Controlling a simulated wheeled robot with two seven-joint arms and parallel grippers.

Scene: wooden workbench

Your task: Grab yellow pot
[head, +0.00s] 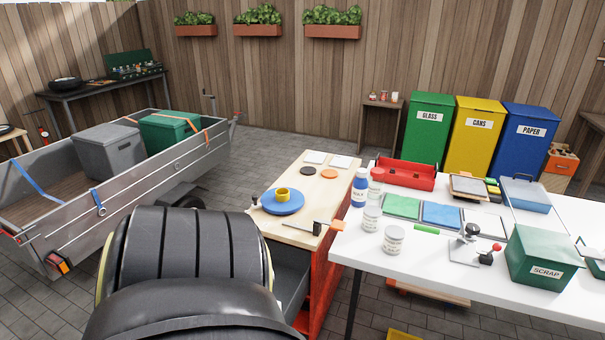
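A small yellow pot (283,195) stands upright on a round blue plate (284,209). The plate rests on the wooden workbench top (321,188), near its left edge. Neither of my grippers shows in the head view. A large black ribbed part, likely mine, fills the lower left and hides some of the floor and the near side of the bench.
A small clamp-like tool (318,228) lies on the bench's near edge. A dark disc and an orange disc sit behind the plate. To the right, a white table (345,237) holds jars, a red toolbox (404,174) and a green scrap box (543,257).

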